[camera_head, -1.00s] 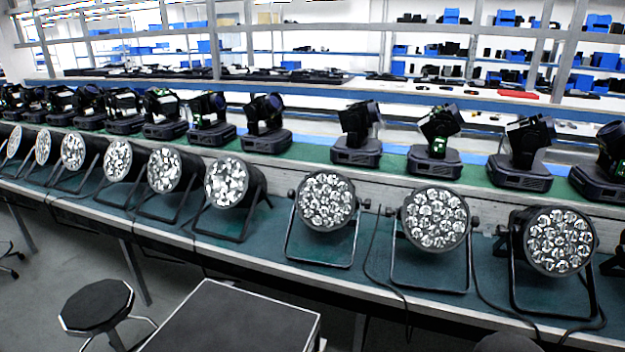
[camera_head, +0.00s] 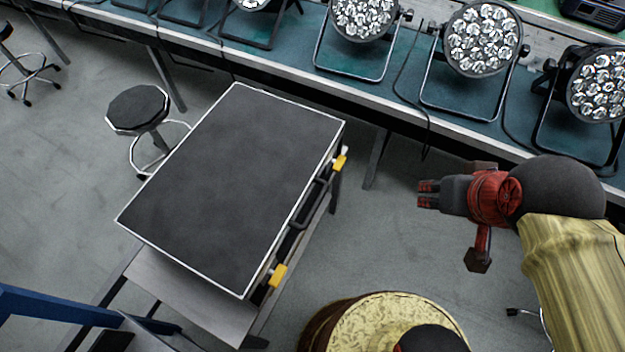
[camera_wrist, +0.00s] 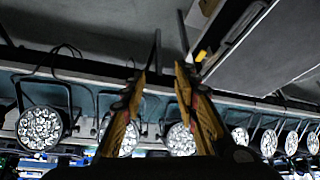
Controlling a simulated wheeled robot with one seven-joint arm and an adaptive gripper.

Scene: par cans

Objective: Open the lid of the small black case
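The black case (camera_head: 230,185) has a flat dark lid with pale metal edges, and the lid is shut. Its right side carries a dark handle (camera_head: 310,205) between two yellow latches, a far one (camera_head: 340,162) and a near one (camera_head: 278,276). I cannot tell whether the latches are fastened. My gripper (camera_head: 424,193) is in the air to the right of the case, apart from it, pointing left. In the wrist view my gripper (camera_wrist: 160,72) has its two fingers apart with nothing between them. The case (camera_wrist: 265,45) also shows at the upper right there, with a yellow latch.
The case lies on a grey stand (camera_head: 190,300). A black stool (camera_head: 138,108) stands to its left. A long bench (camera_head: 290,75) with round stage lights (camera_head: 480,40) runs behind. A blue bar (camera_head: 60,308) is at the lower left. Open floor lies between case and gripper.

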